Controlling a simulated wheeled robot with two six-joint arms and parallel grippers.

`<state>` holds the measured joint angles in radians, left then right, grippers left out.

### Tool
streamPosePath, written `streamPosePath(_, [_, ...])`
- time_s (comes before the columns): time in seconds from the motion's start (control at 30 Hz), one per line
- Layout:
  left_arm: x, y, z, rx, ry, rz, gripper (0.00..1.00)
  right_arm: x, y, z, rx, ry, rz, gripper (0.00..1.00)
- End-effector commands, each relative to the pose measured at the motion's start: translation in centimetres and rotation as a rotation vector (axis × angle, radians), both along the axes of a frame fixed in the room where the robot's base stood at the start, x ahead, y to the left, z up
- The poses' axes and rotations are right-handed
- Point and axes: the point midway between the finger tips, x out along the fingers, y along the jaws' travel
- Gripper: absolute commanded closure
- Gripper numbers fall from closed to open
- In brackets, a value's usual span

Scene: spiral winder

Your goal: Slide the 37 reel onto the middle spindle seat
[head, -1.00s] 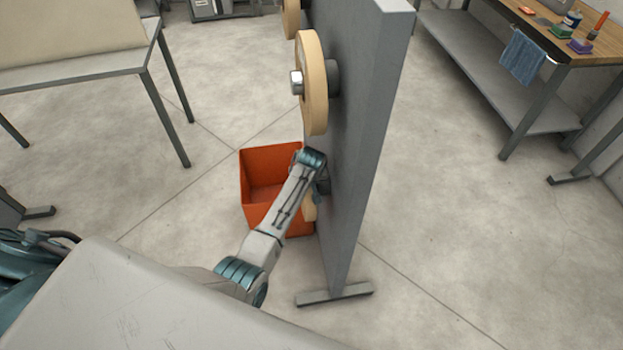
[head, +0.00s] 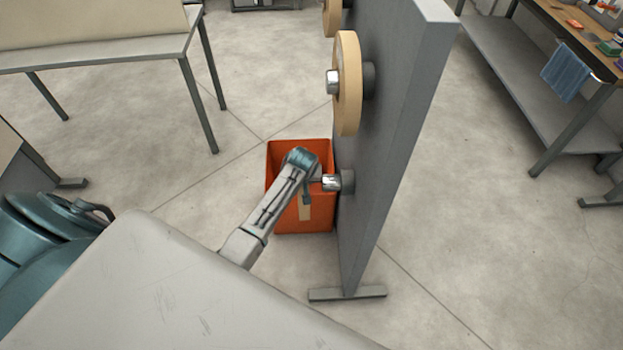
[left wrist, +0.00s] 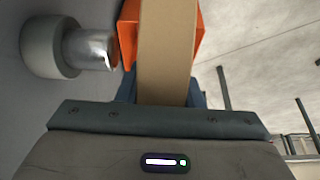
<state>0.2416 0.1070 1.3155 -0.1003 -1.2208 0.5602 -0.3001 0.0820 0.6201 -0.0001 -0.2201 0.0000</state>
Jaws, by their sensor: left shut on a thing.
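My left gripper (head: 307,194) is shut on a tan reel (head: 304,210), mostly hidden behind my arm in the head view. In the left wrist view the reel (left wrist: 165,45) stands edge-on between the fingers; no number is readable. A bare spindle seat (head: 332,182) with a shiny metal tip and grey collar sticks out of the grey panel (head: 385,170). In the left wrist view the spindle (left wrist: 90,48) is left of the reel, with a small gap between its tip and the reel. My right gripper is not in view.
Another tan reel (head: 347,85) sits on a spindle farther along the panel, and part of one more (head: 331,17) shows beyond it. An orange bin (head: 284,150) stands on the floor below my gripper. A table (head: 100,55) is at left, a workbench (head: 560,75) at right.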

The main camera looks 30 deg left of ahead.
Motion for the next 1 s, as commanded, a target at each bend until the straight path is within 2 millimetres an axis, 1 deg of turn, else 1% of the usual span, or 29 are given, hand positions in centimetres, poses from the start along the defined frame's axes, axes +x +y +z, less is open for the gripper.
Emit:
streamPosePath(0.03, [-0.1,0.5,0.3,0.003,-0.005,0.0,1.0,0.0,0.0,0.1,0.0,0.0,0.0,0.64])
streamPosePath(0.37, [-1.7,3.1,0.3,0.003,-0.005,0.0,1.0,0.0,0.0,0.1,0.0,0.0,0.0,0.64])
streamPosePath(0.4, [-1.9,3.4,0.8,0.003,-0.005,0.0,1.0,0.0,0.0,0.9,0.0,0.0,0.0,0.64])
streamPosePath(0.43, [-2.0,3.6,0.9,0.003,-0.005,0.0,1.0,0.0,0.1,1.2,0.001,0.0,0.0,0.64])
streamPosePath(0.6, [-2.6,4.6,1.2,0.002,-0.005,0.0,1.0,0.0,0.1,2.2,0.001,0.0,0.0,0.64])
streamPosePath(0.83, [-3.0,5.4,1.3,0.002,-0.006,-0.001,1.0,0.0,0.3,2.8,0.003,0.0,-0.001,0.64])
streamPosePath(1.0, [-3.1,5.5,0.7,0.001,-0.005,-0.001,1.0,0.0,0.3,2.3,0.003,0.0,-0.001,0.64])
